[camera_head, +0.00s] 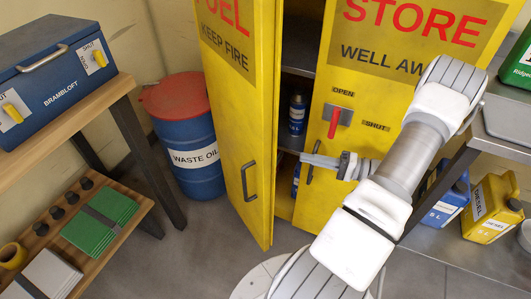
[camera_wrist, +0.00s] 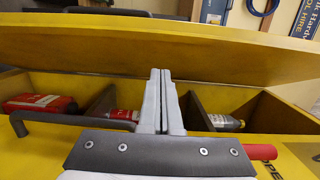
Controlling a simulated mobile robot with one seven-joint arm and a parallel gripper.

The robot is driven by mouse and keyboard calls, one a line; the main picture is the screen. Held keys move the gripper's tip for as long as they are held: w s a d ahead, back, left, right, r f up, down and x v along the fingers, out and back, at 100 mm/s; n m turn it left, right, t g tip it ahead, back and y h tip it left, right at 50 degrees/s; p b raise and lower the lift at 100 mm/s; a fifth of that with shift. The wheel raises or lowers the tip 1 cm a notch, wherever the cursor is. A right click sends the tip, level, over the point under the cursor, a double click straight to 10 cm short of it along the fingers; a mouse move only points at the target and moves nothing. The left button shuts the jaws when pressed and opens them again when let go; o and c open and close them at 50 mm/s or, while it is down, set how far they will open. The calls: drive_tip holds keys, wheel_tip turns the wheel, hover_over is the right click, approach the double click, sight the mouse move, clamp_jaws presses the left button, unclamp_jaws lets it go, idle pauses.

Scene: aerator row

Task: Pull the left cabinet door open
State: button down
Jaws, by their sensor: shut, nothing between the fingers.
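The yellow left cabinet door (camera_head: 238,105) stands partly open in the head view, swung out toward me, with its dark handle (camera_head: 249,181) on the outer face. A gap shows between it and the right door (camera_head: 385,85), which looks closed. My gripper (camera_head: 304,157) is shut and empty in front of the right door's left edge, close to that door's handle (camera_head: 310,174). In the wrist view the shut fingers (camera_wrist: 160,72) point across the opening toward the left door's inner side (camera_wrist: 235,50). I cannot tell whether they touch it.
A red lever (camera_head: 334,123) sits on the right door. Inside the cabinet are a dark bottle (camera_head: 297,114) and a red can (camera_wrist: 38,103). A blue waste-oil drum (camera_head: 190,150) stands left of the open door. A wooden bench (camera_head: 95,113) is further left; a yellow diesel can (camera_head: 491,208) is right.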

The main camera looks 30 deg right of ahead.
sight(263, 156)
drive_tip(key=b+x, duration=0.1)
drive_tip(key=x, duration=0.6)
drive_tip(key=s+a+b+x, duration=0.1)
drive_tip(key=x, duration=0.3)
drive_tip(key=shift+w+a+b, duration=0.3)
drive_tip(key=shift+a, duration=0.8)
